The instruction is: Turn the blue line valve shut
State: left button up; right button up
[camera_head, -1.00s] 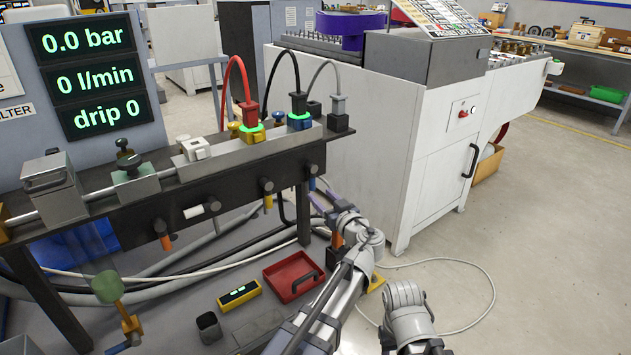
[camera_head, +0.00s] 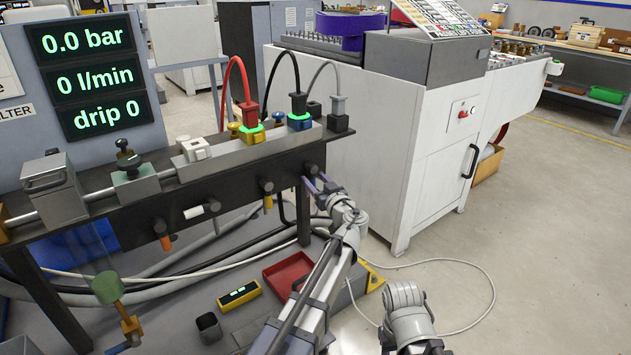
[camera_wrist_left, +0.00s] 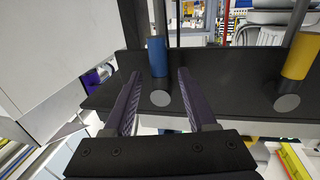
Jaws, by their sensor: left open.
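My left gripper (camera_wrist_left: 160,73) is open, with one purple finger on each side of the blue handle. No contact between fingers and handle shows. In the head view my left gripper (camera_head: 317,182) is at the right end of the rail, and it hides the blue handle there. The valve's pivot knob (camera_head: 311,169) shows just above the fingers. My right gripper does not show.
Along the rail are valves with a yellow handle (camera_head: 267,202), a white sideways handle (camera_head: 204,209) and an orange handle (camera_head: 165,242). A display (camera_head: 90,75) reads 0.0 bar, 0 l/min, drip 0. A red tray (camera_head: 287,275) lies below. A white cabinet (camera_head: 395,140) stands close right.

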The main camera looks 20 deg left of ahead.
pick_arm(q)
grip_shut()
dwell(0.5)
dwell(1.0)
